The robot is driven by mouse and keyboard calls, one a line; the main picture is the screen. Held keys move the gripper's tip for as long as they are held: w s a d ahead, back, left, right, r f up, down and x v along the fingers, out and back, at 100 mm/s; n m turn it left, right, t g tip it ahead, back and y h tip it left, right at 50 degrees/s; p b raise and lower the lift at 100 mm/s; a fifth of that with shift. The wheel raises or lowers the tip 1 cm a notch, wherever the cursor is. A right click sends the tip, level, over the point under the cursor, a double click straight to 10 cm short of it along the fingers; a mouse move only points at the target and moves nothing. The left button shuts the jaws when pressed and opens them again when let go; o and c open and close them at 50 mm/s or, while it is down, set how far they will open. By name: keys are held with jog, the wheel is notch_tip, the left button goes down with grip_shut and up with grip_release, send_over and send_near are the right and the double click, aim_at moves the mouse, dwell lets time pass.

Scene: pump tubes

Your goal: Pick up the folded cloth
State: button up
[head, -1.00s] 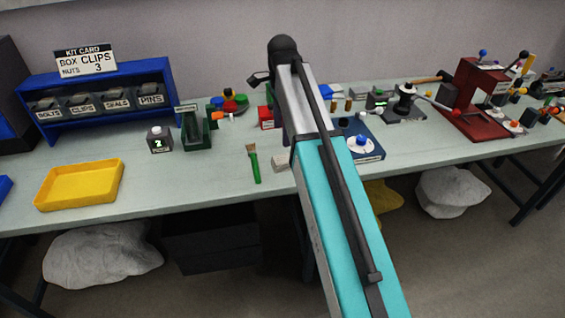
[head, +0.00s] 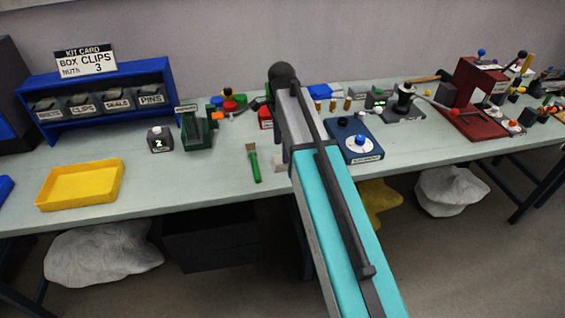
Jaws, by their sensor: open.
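A small pale, flat-sided thing (head: 279,166) lies on the bench just left of my arm, right of the green-handled brush. It may be the folded cloth, but it is too small and too covered to be sure. My arm hides part of it on the right. My gripper cannot be made out in the head view; my own arm links cover the place where the arm's end would be.
The bench (head: 225,181) holds a green-handled brush (head: 255,166), a yellow tray (head: 80,186), a dark green stand (head: 194,131), a small display box (head: 159,139) and a blue dial unit (head: 356,143). Bare bench lies between tray and brush.

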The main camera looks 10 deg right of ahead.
jog(key=shift+f, duration=0.1)
jog(key=shift+s+d+f+p, duration=0.15)
jog(key=shift+f+p, duration=0.45)
jog(key=shift+f, duration=1.95)
jog(key=c, duration=1.1)
jog(key=shift+r, duration=0.15)
jog(key=shift+r+b, duration=0.4)
jog(key=shift+r, duration=1.2)
jog(key=s+b, duration=0.1)
jog(key=s, duration=0.4)
jog(key=s+r, duration=0.1)
jog(key=s, duration=0.4)
jog(key=s+b, duration=0.1)
jog(key=s, duration=0.5)
jog(key=shift+d+r+b, duration=0.2)
jog(key=shift+r+b, duration=0.1)
jog(key=shift+b, duration=0.05)
